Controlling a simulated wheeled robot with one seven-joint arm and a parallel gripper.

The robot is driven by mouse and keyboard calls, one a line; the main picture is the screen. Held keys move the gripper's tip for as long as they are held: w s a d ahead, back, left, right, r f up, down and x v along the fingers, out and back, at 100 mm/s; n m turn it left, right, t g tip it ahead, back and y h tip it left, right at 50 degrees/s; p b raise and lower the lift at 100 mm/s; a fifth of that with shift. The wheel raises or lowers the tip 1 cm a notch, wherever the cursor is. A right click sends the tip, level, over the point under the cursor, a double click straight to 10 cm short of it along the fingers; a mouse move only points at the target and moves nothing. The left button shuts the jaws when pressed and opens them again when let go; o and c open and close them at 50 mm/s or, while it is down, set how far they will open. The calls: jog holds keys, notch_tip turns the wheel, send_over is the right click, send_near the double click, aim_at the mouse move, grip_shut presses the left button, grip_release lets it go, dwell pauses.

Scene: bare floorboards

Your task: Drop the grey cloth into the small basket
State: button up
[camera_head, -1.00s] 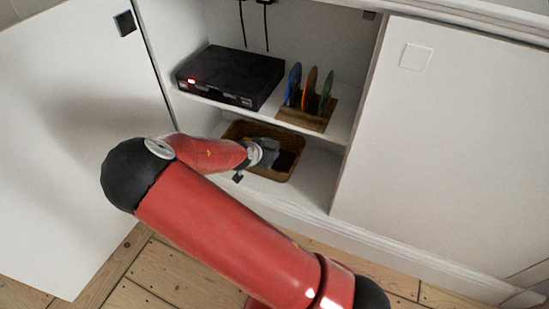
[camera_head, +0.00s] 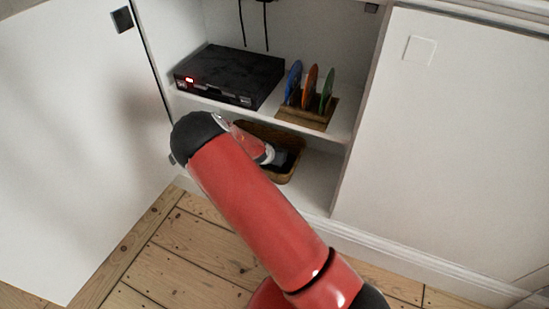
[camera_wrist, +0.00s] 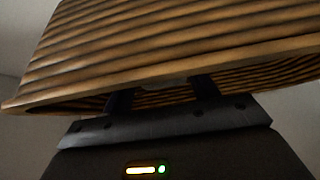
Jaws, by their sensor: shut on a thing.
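The small basket (camera_head: 289,176) is brown and woven. It stands on the lower shelf of the open cabinet, partly hidden by my arm in the head view. In the wrist view its ribbed wall (camera_wrist: 150,45) fills the upper part. My gripper (camera_wrist: 164,92) reaches past the basket's rim, with its fingertips inside the opening. A small pale grey patch, seemingly the grey cloth (camera_wrist: 172,82), shows between the fingers, which are shut on it. Most of the cloth is hidden. In the head view a grey shape shows inside the basket at my arm's end, too small to tell apart.
A black box-shaped device (camera_head: 230,74) with a red light stands on the shelf above. A wooden rack (camera_head: 308,113) with coloured discs is beside it. White cabinet doors (camera_head: 75,140) flank the opening. Bare floorboards (camera_head: 180,255) lie in front.

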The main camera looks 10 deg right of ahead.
jog(key=shift+w+d+g+y, duration=0.2)
jog(key=shift+w+g+y, duration=0.05)
jog(key=shift+g+y, duration=0.3)
jog(key=shift+f+g, duration=0.25)
jog(key=shift+f, duration=0.4)
jog(key=shift+c, duration=0.5)
jog(key=o, duration=1)
jog(key=shift+o, duration=0.2)
